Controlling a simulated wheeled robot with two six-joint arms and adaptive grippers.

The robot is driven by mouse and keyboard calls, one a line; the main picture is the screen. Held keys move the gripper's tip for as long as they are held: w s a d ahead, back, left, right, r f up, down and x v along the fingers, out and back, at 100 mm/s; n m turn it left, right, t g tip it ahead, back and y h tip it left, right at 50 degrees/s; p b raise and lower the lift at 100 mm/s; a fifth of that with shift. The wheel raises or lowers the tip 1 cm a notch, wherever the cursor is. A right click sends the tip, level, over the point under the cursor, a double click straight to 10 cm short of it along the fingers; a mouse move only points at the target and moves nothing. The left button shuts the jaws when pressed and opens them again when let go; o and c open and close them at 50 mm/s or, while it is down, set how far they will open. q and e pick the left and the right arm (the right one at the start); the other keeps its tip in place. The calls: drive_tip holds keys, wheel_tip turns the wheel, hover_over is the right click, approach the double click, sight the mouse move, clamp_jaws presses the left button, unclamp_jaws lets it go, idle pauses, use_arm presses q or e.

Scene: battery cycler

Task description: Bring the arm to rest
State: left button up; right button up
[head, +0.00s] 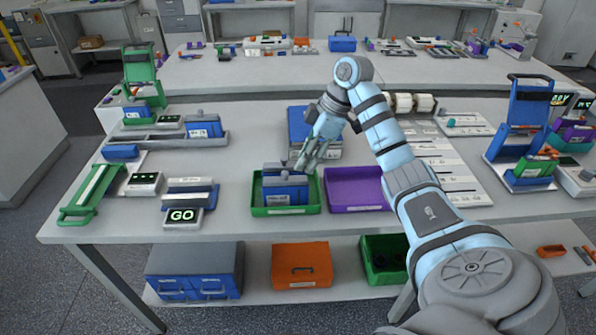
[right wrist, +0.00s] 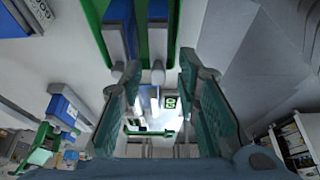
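My right arm (head: 408,180) reaches in from the lower right over the table. My right gripper (head: 311,153) points down and left, just above the right part of the green tray (head: 314,208). In the right wrist view the two teal fingers (right wrist: 160,95) stand wide apart with nothing between them. Blue battery blocks (head: 285,191) sit in the green tray below and left of the fingers. In the head view I cannot tell whether a fingertip touches the tray or blocks. My left gripper is not in view.
A purple tray (head: 355,191) lies right of the green tray, under my arm. A blue and grey device (head: 300,128) stands behind the gripper. A green frame (head: 91,192) and a "GO" display (head: 183,217) are at the left. A blue stand (head: 525,130) is at the right.

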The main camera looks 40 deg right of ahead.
drive_tip(key=shift+d+r, duration=0.1)
drive_tip(key=shift+r, duration=0.3)
drive_tip(key=shift+f, duration=0.1)
